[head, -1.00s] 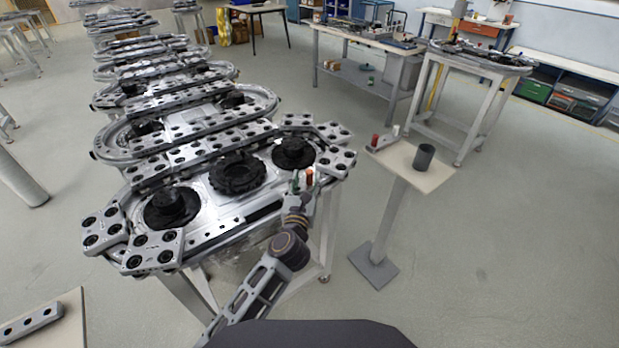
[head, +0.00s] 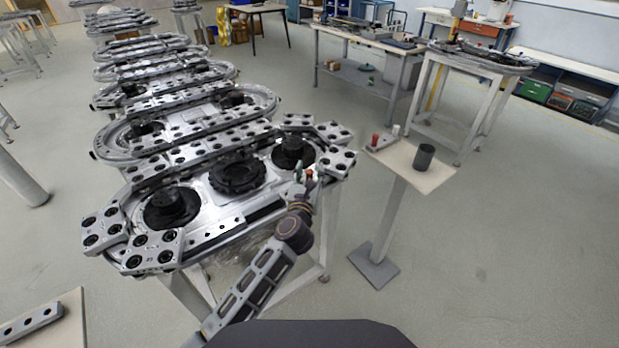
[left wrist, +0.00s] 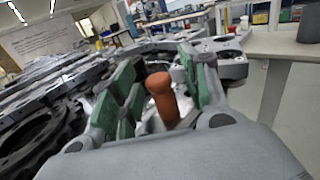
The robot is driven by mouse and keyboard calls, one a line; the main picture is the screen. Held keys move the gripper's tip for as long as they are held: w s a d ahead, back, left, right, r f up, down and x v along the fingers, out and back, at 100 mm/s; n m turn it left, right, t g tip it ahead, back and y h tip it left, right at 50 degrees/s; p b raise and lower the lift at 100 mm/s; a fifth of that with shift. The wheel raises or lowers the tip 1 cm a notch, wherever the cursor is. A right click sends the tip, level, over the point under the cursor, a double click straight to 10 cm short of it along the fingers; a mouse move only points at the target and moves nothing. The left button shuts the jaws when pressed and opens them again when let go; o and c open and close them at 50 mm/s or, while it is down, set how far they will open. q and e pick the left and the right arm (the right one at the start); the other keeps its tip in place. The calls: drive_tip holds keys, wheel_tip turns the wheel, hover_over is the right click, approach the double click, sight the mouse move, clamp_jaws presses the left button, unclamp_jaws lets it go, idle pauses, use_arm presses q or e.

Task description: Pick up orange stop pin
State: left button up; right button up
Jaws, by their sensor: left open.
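The orange stop pin (left wrist: 162,97) stands upright in the left wrist view, between the green-padded fingers of my left gripper (left wrist: 160,95). The fingers are spread with the pin between them, and its lower part is hidden by the gripper body. In the head view the orange pin (head: 309,173) shows as a small spot at the near right end of the ring track (head: 232,228). My left gripper (head: 303,180) is around it there, at the track's edge. My right gripper is not in view.
A small pedestal table (head: 432,182) right of the track holds a dark grey cup (head: 424,157) and a block with a red pin (head: 375,139) and a white pin (head: 396,130). Dark round hubs sit on the track. Floor to the right is clear.

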use_arm(q)
clamp_jaws()
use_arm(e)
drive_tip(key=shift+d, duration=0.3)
use_arm(q)
drive_tip(key=shift+r, duration=0.1)
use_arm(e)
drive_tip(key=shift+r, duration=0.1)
